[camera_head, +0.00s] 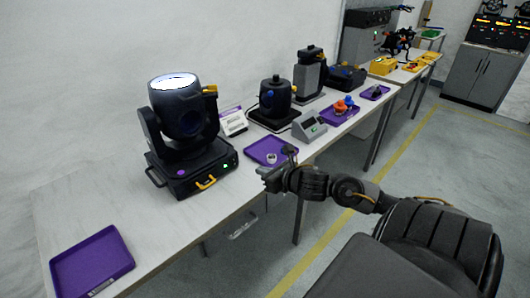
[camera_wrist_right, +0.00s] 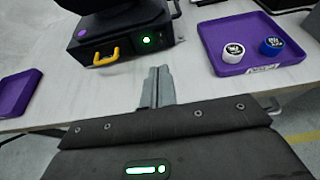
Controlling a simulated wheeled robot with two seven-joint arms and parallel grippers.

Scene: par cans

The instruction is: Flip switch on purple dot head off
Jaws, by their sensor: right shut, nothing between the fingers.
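The purple dot head is a black moving-head light (camera_head: 182,115) with its lens lit white, standing on the table in the head view. A purple dot (camera_head: 181,173) and a yellow handle (camera_head: 205,183) are on its base. A small green-lit switch (camera_head: 225,166) sits on the base's right part. In the right wrist view, the green light (camera_wrist_right: 147,41) shows on the base (camera_wrist_right: 125,42) beyond the fingertips. My right gripper (camera_head: 264,172) is shut and empty, apart from the base, to its right in the head view; it also shows in the wrist view (camera_wrist_right: 158,72). My left gripper is not in view.
A purple tray (camera_head: 258,145) with small round pieces lies beside the base. An empty purple tray (camera_head: 92,262) is at the front left. A white label box (camera_head: 234,122), a grey device (camera_head: 309,127) and another dark head (camera_head: 275,98) stand farther back. Bare table lies in front of the base.

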